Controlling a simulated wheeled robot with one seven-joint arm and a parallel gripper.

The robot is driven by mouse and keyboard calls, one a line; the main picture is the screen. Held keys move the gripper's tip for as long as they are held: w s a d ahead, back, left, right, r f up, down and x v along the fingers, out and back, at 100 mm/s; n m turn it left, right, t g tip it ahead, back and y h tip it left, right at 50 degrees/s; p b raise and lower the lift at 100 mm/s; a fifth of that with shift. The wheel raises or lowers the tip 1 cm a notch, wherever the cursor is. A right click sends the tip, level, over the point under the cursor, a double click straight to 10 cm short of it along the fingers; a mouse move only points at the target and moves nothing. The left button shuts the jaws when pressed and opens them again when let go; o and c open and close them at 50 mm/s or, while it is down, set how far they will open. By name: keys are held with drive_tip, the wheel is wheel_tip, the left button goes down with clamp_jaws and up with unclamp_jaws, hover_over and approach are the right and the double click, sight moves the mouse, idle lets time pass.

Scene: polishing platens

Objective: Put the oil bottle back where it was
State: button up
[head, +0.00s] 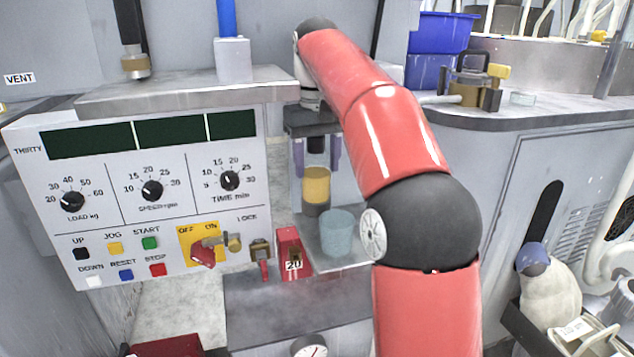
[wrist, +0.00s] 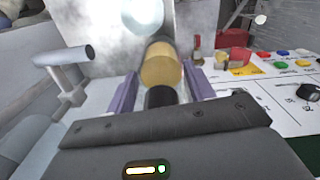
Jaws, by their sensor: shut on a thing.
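The oil bottle (head: 316,186) has an amber body with a dark neck and a dark lower part, and looks upright in the head view. My gripper (head: 317,168) comes down from above and is shut on it, with a purple finger on each side. In the wrist view the amber bottle (wrist: 160,68) sits between the two purple fingers, and its dark neck is nearest my palm. I cannot tell whether the bottle's base touches the shelf.
A pale blue cup (head: 338,236) stands on a small metal shelf (head: 368,247), just right of and below the bottle. A red block marked 20 (head: 288,250) is to the left. The control panel (head: 150,200), with knobs and a key switch, stands further left.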

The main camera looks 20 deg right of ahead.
sight(317, 181)
drive_tip(key=shift+w+f+b, duration=0.2)
drive_tip(key=shift+f+b, duration=0.5)
drive_tip(key=shift+f, duration=1.6)
drive_tip(key=shift+f, duration=0.1)
drive_tip(key=o, duration=1.3)
drive_tip(key=shift+o, duration=0.2)
